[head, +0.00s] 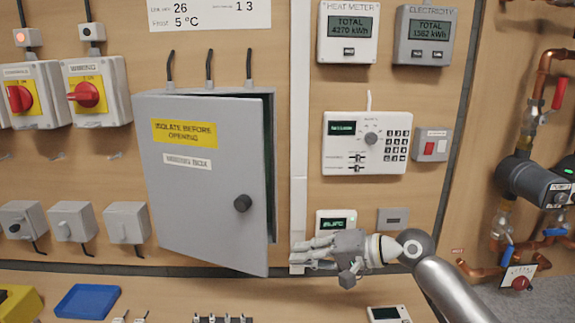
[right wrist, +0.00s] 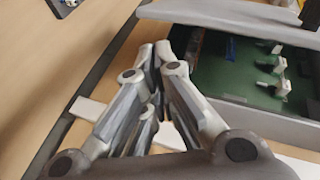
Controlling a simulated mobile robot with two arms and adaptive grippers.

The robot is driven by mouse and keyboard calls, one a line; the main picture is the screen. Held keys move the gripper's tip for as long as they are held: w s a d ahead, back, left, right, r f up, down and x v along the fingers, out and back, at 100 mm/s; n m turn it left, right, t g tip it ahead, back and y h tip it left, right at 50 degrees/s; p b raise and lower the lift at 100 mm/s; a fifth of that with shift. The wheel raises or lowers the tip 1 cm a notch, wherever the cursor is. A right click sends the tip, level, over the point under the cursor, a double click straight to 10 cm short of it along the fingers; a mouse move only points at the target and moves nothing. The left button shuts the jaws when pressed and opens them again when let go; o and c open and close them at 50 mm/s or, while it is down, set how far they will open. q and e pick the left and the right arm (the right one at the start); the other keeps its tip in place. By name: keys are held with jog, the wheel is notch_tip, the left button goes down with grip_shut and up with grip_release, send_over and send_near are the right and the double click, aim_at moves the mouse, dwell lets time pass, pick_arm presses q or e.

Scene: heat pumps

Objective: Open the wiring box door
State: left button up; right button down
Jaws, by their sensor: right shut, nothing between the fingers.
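The grey wiring box door (head: 205,200) stands ajar, hinged at the left, with its right edge swung out from the box. It has a black round knob (head: 242,203), a yellow "Isolate before opening" label and a white "Wiring box" label. A dark gap shows along its right side. The right wrist view shows the green box interior (right wrist: 235,80) with white parts, and the grey door (right wrist: 230,20) across the top. My right gripper (head: 302,256) is shut and empty, just right of the door's lower right corner; its closed fingers (right wrist: 163,55) point beside the box opening. My left gripper is not in view.
A white vertical trunking strip (head: 299,130) runs right of the box. A control panel (head: 366,143) and small display (head: 336,223) are above my right gripper. Red isolator switches (head: 88,94) are at left, pipes and a pump (head: 530,182) at right. A blue tray (head: 86,301) lies below.

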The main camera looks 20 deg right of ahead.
jog(key=w+d+r+m+t+y, duration=0.1)
jog(key=d+r+m+t, duration=0.15)
jog(key=r, duration=0.55)
jog(key=w+d+r+m+t+y, duration=0.15)
jog(key=d+r, duration=0.25)
jog(key=r, duration=0.5)
jog(key=w+a+g+p, duration=0.1)
jog(key=w+a+p, duration=0.4)
jog(key=w+a, duration=0.2)
jog(key=shift+f, duration=0.1)
